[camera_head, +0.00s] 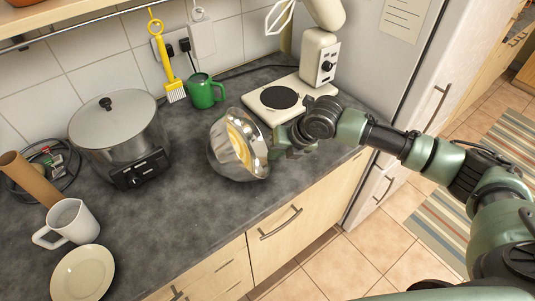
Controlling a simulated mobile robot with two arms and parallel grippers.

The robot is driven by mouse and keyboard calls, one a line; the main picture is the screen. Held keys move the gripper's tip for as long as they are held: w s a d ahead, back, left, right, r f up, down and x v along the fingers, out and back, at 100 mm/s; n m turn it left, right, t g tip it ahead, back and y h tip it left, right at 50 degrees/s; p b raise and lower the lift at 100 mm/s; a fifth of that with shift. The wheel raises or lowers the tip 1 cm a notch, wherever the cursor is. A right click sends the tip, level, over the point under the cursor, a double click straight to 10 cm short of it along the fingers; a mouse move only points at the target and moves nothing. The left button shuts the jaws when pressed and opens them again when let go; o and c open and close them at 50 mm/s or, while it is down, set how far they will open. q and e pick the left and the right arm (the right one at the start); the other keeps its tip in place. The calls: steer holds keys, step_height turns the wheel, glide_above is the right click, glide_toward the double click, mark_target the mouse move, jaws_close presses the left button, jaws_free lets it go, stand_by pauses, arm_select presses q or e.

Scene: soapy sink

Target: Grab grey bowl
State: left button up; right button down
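The grey bowl (221,155) is shiny metal and shows in the middle of the head view, over the dark counter. It is tilted, with its open side turned to the right, and yellowish reflections show inside. My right gripper (273,150) is at the bowl's right rim, with my arm coming in from the right. The gripper appears shut on the rim; its fingertips are small and partly hidden. I cannot tell whether the bowl's underside touches the counter. My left gripper is not in view.
A white stand mixer (318,62) stands behind my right gripper. A green mug (205,92) is behind the bowl. A lidded silver pot (113,125), a white mug (72,222), a cream plate (83,274) and a cardboard tube (28,179) are at left. The counter (185,215) in front is clear.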

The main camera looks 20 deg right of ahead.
step_height(320, 180, up, 20)
steer(key=b, duration=0.2)
steer(key=shift+b, duration=0.3)
steer(key=shift+d+f, duration=0.1)
steer(key=c, duration=2.2)
jaws_free()
steer(key=shift+c, duration=2.2)
jaws_free()
